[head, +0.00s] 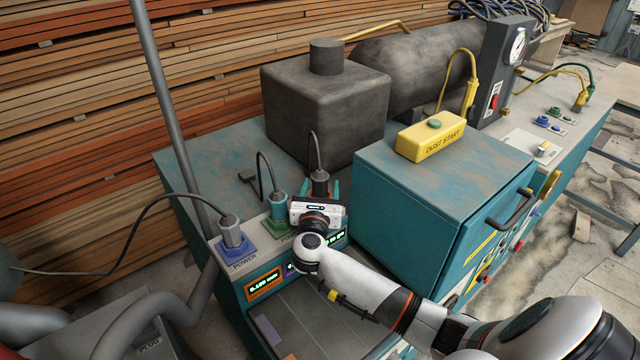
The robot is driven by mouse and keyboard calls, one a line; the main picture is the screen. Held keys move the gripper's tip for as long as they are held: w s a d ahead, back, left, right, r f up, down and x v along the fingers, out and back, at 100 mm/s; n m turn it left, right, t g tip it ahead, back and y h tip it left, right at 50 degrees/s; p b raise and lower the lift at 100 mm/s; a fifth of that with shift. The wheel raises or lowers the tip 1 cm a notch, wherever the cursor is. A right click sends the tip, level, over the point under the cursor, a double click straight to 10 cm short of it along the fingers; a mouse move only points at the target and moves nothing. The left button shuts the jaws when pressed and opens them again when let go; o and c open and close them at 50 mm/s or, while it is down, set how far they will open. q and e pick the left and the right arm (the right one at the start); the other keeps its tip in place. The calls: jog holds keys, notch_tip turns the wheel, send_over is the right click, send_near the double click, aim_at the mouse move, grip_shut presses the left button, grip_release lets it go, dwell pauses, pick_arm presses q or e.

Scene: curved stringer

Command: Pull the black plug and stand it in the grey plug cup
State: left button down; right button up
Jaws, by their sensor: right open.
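The black plug (320,184) stands upright on the teal machine's panel, with a black cable looping up from its top. My right gripper (321,190) reaches in from the lower right. Its teal fingers are open, one on either side of the black plug; whether they touch it I cannot tell. The gripper body hides the plug's base and its socket. A grey box (112,318) at the lower left carries a label that seems to read PLUG. It may be the grey plug cup, but its opening is not clear. My left gripper is not in view.
A teal plug (277,207) stands just left of my gripper. A grey plug (232,232) sits in the blue POWER socket. A teal cabinet (430,200) rises close on the right, and a dark metal box (325,105) stands behind. A grey pole (170,110) rises at left.

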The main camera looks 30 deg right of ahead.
jog(key=p+x, duration=0.1)
jog(key=x, duration=0.3)
jog(key=shift+w+f, duration=0.1)
jog(key=shift+w, duration=0.1)
jog(key=shift+a, duration=0.1)
jog(key=c, duration=1.1)
